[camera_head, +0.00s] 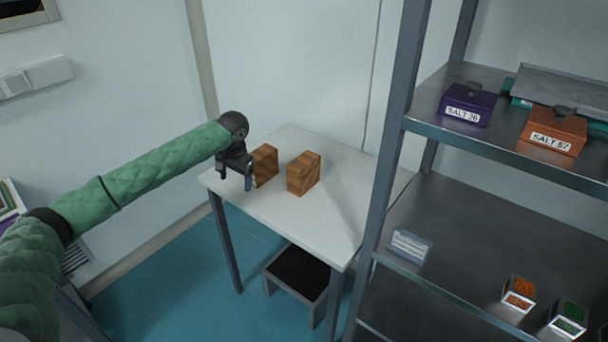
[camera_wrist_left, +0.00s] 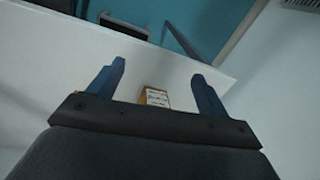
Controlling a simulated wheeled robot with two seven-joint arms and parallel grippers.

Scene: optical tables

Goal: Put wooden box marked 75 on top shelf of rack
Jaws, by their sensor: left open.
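Two wooden boxes stand on the white table in the head view, the left box (camera_head: 265,165) and the right box (camera_head: 303,174). No number is readable on either, so I cannot tell which is marked 75. My left gripper (camera_head: 235,178) is open and empty, just left of the left box. In the left wrist view a wooden box with a white label (camera_wrist_left: 154,97) shows between the spread fingers of my gripper (camera_wrist_left: 158,70), its print too small to read. The metal rack (camera_head: 395,125) is at the right; its upper visible shelf (camera_head: 430,122) holds boxes.
On that shelf are a purple box marked SALT 26 (camera_head: 467,104), an orange box marked SALT 57 (camera_head: 553,131) and a grey flat-topped object (camera_head: 570,88). The lower shelf (camera_head: 450,225) holds small containers. The white table (camera_head: 325,235) is clear at its front. A dark-topped stool (camera_head: 298,275) stands below.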

